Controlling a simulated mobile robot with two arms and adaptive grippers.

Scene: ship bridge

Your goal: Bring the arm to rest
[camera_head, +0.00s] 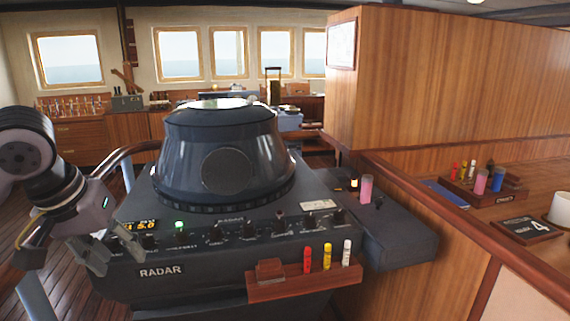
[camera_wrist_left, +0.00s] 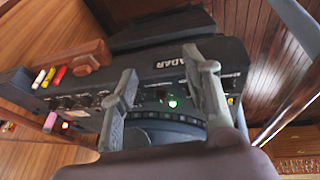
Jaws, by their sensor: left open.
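My left arm comes in from the left in the head view. Its gripper (camera_head: 66,268) is open and empty, at the front left corner of the dark radar console (camera_head: 212,271). In the left wrist view the two fingers of the gripper (camera_wrist_left: 160,66) are spread apart with nothing between them. The console's front panel (camera_wrist_left: 150,90), with a lit green lamp (camera_wrist_left: 172,104) and knobs, shows behind them. Whether the fingers touch the console cannot be told. My right gripper is in neither view.
A small wooden rack (camera_head: 290,289) on the console front holds a red marker (camera_head: 307,260), a yellow marker (camera_head: 327,256) and a white marker (camera_head: 347,252). A pink cylinder (camera_head: 366,188) stands on the right side shelf. A wooden desk (camera_head: 430,165) and partition (camera_head: 450,75) bound the right side.

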